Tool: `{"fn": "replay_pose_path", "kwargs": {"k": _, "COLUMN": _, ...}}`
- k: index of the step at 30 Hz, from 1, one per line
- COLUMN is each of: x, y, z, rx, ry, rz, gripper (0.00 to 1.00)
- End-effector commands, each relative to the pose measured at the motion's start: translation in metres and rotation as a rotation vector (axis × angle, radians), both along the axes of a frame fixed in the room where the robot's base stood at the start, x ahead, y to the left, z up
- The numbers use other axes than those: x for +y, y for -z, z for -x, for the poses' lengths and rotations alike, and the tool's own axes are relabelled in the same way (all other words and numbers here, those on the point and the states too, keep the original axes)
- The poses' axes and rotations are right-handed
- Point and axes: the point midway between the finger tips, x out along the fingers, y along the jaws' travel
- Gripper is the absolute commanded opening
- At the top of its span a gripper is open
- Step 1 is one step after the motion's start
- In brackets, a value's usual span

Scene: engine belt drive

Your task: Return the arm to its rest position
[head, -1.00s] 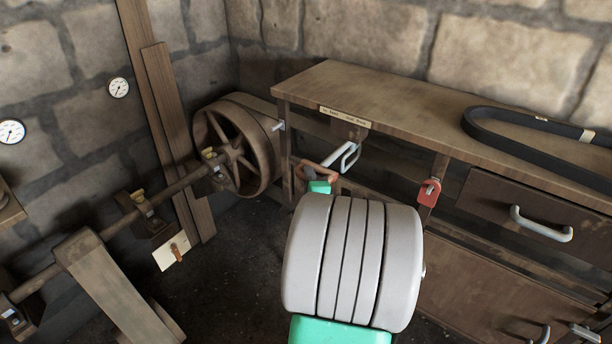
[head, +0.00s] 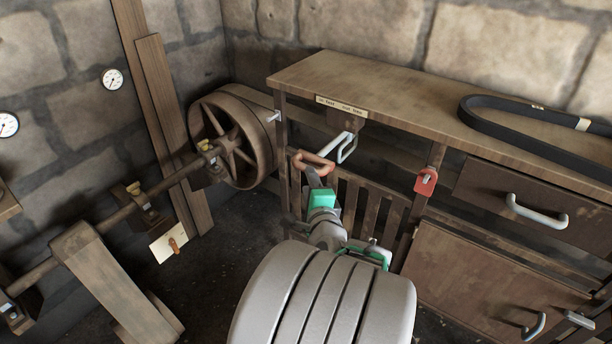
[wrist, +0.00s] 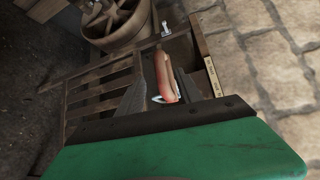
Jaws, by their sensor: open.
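In the wrist view, the same handle (wrist: 165,78) shows between my two dark fingers (wrist: 160,93). Nothing is seen gripped. I cannot tell whether the fingers touch the handle. My forearm hides part of the gate and floor.
A workbench (head: 390,92) carries a black belt (head: 480,118). A spoked wheel (head: 233,140) and shaft (head: 118,215) stand left. Dark floor (head: 215,270) is open between.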

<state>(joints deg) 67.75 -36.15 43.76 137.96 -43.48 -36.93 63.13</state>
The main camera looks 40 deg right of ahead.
Motion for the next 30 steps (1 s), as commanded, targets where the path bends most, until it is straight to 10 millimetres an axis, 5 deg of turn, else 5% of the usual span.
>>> {"fn": "replay_pose_path", "kwargs": {"k": 13, "x": 0.006, "y": -0.001, "z": 0.006, "rx": 0.002, "ry": -0.002, "rz": 0.001, "gripper": 0.42}}
{"fn": "replay_pose_path", "kwargs": {"k": 17, "x": 0.025, "y": -0.001, "z": -0.011, "rx": 0.087, "ry": -0.092, "rz": 0.045, "gripper": 0.42}}
{"fn": "replay_pose_path", "kwargs": {"k": 23, "x": 0.145, "y": 0.009, "z": -0.061, "rx": 0.600, "ry": -0.638, "rz": 0.396, "gripper": 0.42}}
{"fn": "replay_pose_path", "kwargs": {"k": 27, "x": 0.224, "y": 0.005, "z": -0.042, "rx": 0.948, "ry": -1.059, "rz": 0.729, "gripper": 0.42}}
{"fn": "replay_pose_path", "kwargs": {"k": 30, "x": 0.262, "y": -0.009, "z": -0.013, "rx": 1.125, "ry": -1.319, "rz": 0.935, "gripper": 0.42}}
